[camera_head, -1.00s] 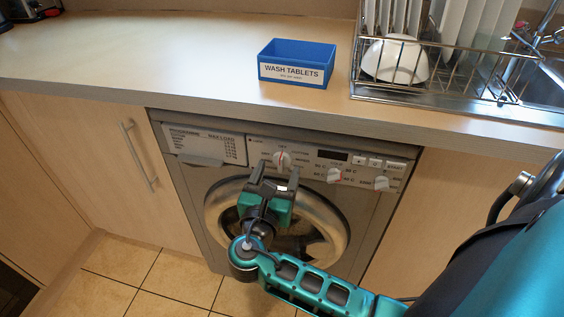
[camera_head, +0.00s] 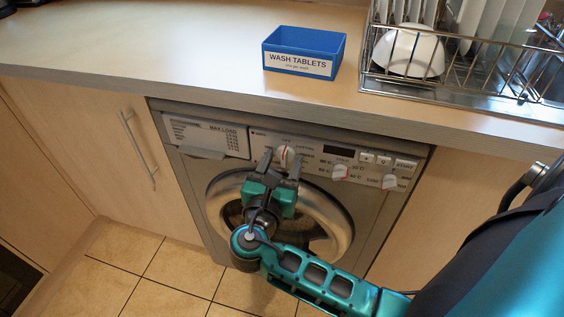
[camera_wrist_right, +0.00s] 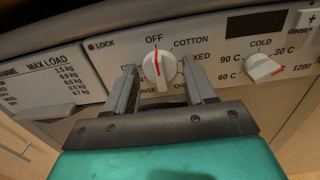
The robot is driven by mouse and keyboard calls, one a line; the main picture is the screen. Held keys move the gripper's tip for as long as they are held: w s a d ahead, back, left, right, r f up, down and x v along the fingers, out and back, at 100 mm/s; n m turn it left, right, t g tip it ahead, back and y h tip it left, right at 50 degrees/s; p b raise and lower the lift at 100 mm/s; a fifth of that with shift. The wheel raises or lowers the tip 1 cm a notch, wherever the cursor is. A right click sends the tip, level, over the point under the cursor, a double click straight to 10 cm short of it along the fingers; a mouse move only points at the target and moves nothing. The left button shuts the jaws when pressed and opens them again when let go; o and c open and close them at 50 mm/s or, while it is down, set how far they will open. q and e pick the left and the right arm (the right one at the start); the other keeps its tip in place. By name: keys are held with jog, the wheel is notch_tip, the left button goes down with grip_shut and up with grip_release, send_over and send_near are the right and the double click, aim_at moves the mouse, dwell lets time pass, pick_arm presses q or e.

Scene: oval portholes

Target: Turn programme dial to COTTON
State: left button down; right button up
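The programme dial (camera_head: 286,157) is a round white knob on the washing machine's front panel. In the right wrist view the dial (camera_wrist_right: 159,69) has a red line pointing up at OFF. The COTTON label (camera_wrist_right: 191,41) is to the upper right of the dial. My right gripper (camera_head: 284,163) is open, with one finger on each side of the dial. In the right wrist view, gaps show between the dial and both fingers of the gripper (camera_wrist_right: 159,72). Labels low around the dial are partly hidden by the fingers. My left gripper is out of view.
Two smaller knobs, the temperature knob (camera_head: 340,172) and the spin knob (camera_head: 389,182), are right of the dial, with buttons above. The detergent drawer (camera_head: 207,137) is to the left. The worktop overhangs above; a blue wash tablets box (camera_head: 303,52) and dish rack (camera_head: 456,70) stand on it.

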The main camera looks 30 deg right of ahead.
jog(key=c, duration=0.7)
jog(key=shift+c, duration=0.2)
jog(key=shift+r+m, duration=0.1)
jog(key=shift+m, duration=0.3)
jog(key=shift+p, duration=0.35)
jog(key=m, duration=0.2)
jog(key=shift+m+p, duration=0.3)
jog(key=shift+p, duration=0.05)
jog(key=shift+m, duration=1.1)
jog(key=shift+d+m, duration=0.1)
jog(key=shift+m, duration=1.2)
jog(key=o, duration=1)
